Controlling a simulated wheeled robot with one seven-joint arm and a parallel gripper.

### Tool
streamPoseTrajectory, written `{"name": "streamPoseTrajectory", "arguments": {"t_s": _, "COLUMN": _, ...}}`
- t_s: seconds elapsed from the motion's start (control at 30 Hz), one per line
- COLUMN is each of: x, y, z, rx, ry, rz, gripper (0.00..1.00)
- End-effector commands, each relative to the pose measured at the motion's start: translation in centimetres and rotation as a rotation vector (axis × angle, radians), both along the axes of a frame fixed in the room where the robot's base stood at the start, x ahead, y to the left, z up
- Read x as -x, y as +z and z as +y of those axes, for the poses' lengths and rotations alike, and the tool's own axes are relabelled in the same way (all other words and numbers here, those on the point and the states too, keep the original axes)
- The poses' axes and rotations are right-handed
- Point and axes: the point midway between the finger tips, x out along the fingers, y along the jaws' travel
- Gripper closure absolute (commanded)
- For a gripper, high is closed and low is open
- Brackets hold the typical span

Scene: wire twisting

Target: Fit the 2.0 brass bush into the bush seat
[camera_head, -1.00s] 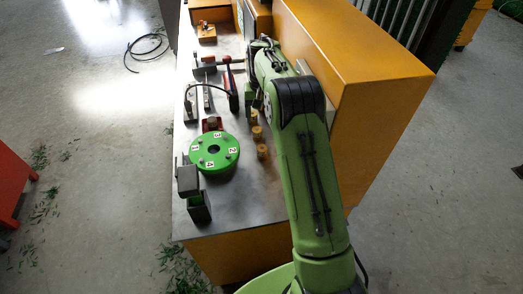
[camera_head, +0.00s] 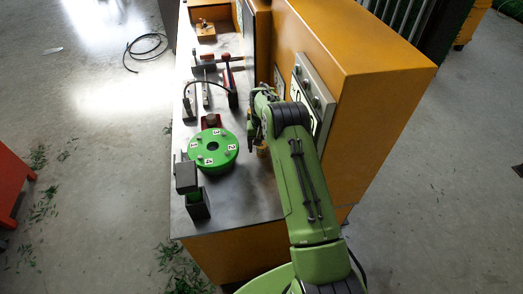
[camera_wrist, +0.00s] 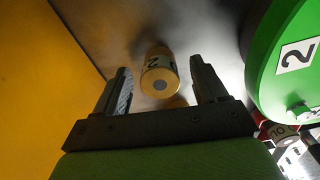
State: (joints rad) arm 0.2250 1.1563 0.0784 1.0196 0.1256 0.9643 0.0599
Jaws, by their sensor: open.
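A brass bush (camera_wrist: 160,72) with a white label lies ahead of my gripper in the wrist view. A "2" is readable on the label; the rest of the marking is not clear. My gripper (camera_wrist: 159,82) is open, with one finger on each side of the bush in the picture and gaps on both sides. A second brass piece (camera_wrist: 177,101) shows partly behind the gripper body. In the head view my gripper is mostly hidden by my arm, and a bit of brass (camera_head: 263,152) shows beside it. I cannot tell which part is the bush seat.
A green disc (camera_head: 213,148) with numbered labels and pegs stands left of my gripper, and its edge (camera_wrist: 290,65) is close in the wrist view. An orange cabinet (camera_head: 350,80) stands to the right. Dark blocks (camera_head: 197,205) sit near the front.

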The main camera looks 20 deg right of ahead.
Motion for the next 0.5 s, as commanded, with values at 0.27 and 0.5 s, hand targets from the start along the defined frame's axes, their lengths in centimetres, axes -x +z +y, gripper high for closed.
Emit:
{"name": "streamPoseTrajectory", "arguments": {"t_s": 0.27, "x": -0.02, "y": -0.62, "z": -0.02, "rx": 0.0, "ry": 0.0, "rz": -0.001, "gripper": 0.34}}
{"name": "streamPoseTrajectory", "arguments": {"t_s": 0.5, "x": -0.02, "y": -0.6, "z": -0.02, "rx": 0.0, "ry": -0.001, "rz": -0.001, "gripper": 0.71}}
